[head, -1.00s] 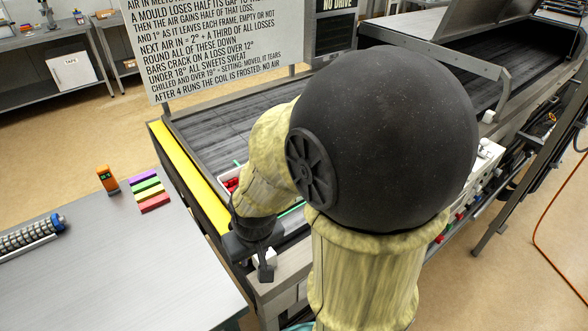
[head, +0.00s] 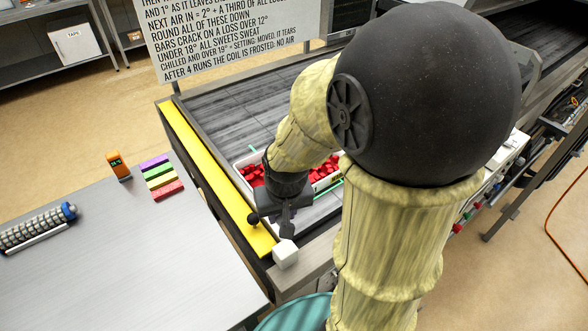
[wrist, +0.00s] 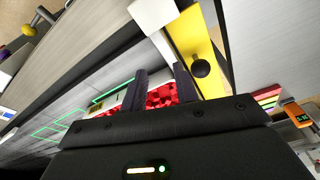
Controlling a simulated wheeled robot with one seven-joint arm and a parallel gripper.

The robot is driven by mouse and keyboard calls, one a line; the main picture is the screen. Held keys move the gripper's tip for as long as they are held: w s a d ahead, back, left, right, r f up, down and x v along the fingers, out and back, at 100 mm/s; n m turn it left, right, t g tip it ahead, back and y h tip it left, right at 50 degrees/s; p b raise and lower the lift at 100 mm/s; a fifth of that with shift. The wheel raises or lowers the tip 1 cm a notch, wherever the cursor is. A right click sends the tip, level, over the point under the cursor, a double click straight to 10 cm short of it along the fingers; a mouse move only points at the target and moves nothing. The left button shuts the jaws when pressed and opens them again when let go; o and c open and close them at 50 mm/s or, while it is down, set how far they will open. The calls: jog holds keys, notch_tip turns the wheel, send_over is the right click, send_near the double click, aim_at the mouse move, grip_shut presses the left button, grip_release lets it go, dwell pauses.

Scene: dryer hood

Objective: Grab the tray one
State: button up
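A white tray (head: 239,167) filled with red pieces (head: 252,176) lies on the dark conveyor belt near its yellow-edged end. My arm covers the middle of the tray in the head view. My gripper (head: 283,203) is over the tray's near side, pointing down. In the wrist view my gripper (wrist: 160,72) is open, its two dark fingers apart, with the red pieces showing between and behind them. I cannot tell whether the fingers touch the tray or straddle its rim.
A white block (head: 286,254) and a black knob (head: 253,218) are at the belt's near corner, close to my gripper. A yellow strip (head: 215,180) edges the belt. A grey table (head: 120,245) at left holds an orange device (head: 118,166) and coloured bars (head: 160,177).

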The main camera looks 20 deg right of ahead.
jog(key=w+d+r+m+g+p, duration=0.1)
jog(key=w+d+r+m+p, duration=0.4)
jog(key=d+r+m, duration=0.15)
notch_tip(320, 180, up, 4)
jog(key=m+g+p, duration=0.1)
jog(key=m+p, duration=0.2)
jog(key=m, duration=0.5)
send_over(315, 185)
jog(key=shift+s+f, duration=0.15)
jog(key=shift+s, duration=0.05)
jog(key=shift+f, duration=0.1)
notch_tip(315, 185, down, 12)
jog(key=p, duration=0.2)
jog(key=shift+p, duration=0.35)
jog(key=shift+w+d+f+p, duration=0.15)
jog(key=shift+f+p, duration=0.4)
jog(key=shift+f, duration=0.75)
jog(key=shift+w+a+f+p, duration=0.1)
jog(key=shift+w+f+p, duration=0.3)
jog(key=shift+f, duration=0.9)
jog(key=shift+s, duration=0.15)
